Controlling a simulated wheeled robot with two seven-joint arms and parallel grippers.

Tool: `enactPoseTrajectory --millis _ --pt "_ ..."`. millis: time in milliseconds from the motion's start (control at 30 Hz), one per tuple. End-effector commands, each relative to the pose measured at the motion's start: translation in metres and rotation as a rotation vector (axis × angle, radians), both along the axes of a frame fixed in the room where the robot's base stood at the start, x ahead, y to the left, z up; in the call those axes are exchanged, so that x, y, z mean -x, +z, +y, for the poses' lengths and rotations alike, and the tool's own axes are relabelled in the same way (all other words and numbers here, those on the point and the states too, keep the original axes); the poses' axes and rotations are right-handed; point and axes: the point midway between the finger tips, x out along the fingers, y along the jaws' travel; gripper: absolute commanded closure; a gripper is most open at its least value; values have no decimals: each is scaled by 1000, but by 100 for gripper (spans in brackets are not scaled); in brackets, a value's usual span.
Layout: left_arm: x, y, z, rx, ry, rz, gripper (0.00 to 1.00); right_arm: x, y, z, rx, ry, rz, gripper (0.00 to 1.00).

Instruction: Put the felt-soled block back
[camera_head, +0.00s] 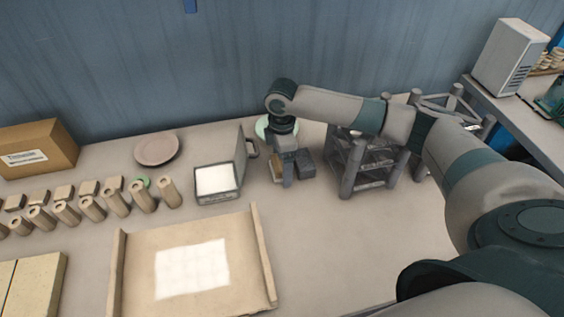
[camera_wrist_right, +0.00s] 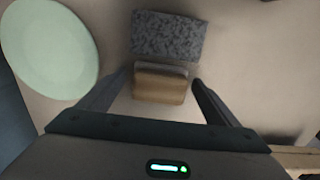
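A small wooden block (camera_wrist_right: 160,88) with a pale strip along its far edge lies between the fingers of my right gripper (camera_wrist_right: 160,78). Narrow gaps show on both sides of it, so the gripper looks open around it. A speckled grey block (camera_wrist_right: 167,36) lies just beyond it. I cannot tell which one has the felt sole. In the head view, the right gripper (camera_head: 289,178) points down at the table, with the wooden block (camera_head: 276,170) and the grey block (camera_head: 306,163) beside it. My left gripper is out of view.
A grey rack (camera_head: 347,184) stands right of the gripper. A pale green plate (camera_wrist_right: 50,48) lies beside it. An open grey box with a white panel (camera_head: 215,180) and a low-walled tray (camera_head: 265,258) are left. Several wooden cylinders (camera_head: 169,193) stand farther left. The front right table is clear.

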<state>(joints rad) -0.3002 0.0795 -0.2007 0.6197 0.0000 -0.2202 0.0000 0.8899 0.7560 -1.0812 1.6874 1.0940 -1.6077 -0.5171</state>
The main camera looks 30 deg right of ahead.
Motion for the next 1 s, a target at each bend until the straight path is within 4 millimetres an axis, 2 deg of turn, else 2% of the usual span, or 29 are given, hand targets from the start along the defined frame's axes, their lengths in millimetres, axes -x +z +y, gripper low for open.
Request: enactPoseTrajectory --millis 267,467,767,867,1000 --pt "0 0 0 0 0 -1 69 0 1 0 0 0 0 16" --pt "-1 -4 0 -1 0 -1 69 -1 11 0 -1 0 -2 16" --pt "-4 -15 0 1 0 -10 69 -1 55 0 -1 1 -4 16" --pt "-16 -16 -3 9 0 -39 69 -1 74 0 -1 0 -4 16" --pt "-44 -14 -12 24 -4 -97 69 -1 97 0 -1 0 -3 16"
